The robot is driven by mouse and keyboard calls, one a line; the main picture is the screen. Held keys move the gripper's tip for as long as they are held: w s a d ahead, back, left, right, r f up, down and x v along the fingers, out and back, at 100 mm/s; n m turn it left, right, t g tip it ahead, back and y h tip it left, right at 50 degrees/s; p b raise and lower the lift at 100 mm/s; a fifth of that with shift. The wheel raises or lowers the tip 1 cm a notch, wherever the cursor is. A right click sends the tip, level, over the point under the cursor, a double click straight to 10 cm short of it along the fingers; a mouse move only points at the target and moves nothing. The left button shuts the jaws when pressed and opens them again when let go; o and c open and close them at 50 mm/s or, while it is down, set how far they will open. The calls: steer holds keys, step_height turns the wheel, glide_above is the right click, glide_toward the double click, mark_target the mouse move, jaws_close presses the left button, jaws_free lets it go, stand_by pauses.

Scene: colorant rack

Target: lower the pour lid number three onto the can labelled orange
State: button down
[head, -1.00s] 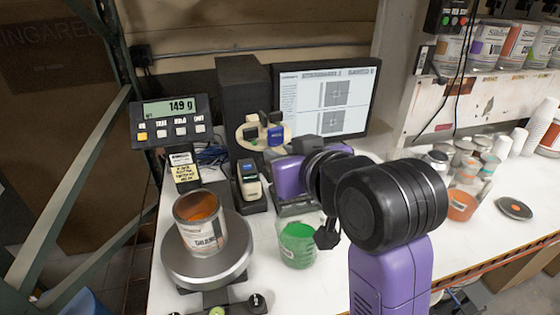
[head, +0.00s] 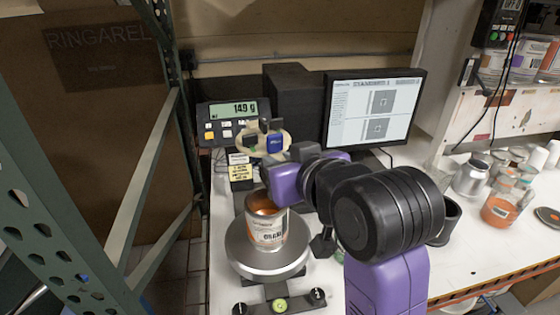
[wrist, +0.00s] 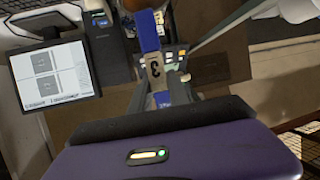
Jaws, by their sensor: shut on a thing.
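The can (head: 268,232) stands upright on the round scale plate (head: 242,258) in the head view. Its top is open, with orange inside, and its label is only partly legible. My gripper (head: 264,137) is shut on the pour lid number three (head: 262,148), a pale round disc with a blue part, held in the air. In the picture the lid lies above the can, in front of the scale display; their depth offset is hard to judge. In the wrist view a figure 3 (wrist: 155,70) shows beside a blue strip. The underside of the lid is hidden.
The scale display (head: 234,118) reads 149 g. A monitor (head: 370,110) and a dark box (head: 294,105) stand behind. An orange cup (head: 499,211) and several jars fill the right of the bench. A green metal post (head: 60,200) rises at the left.

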step_height(320, 180, down, 15)
steer(key=b, duration=0.8)
steer(key=shift+r, duration=0.15)
stand_by(0.3)
steer(key=shift+d+f, duration=0.1)
steer(key=shift+f, duration=0.45)
stand_by(1.3)
steer(key=c, duration=1.2)
jaws_free()
steer(key=shift+o, duration=0.2)
glide_toward(275, 219)
steer(key=shift+s+d+r, duration=0.35)
steer(key=shift+s, duration=0.15)
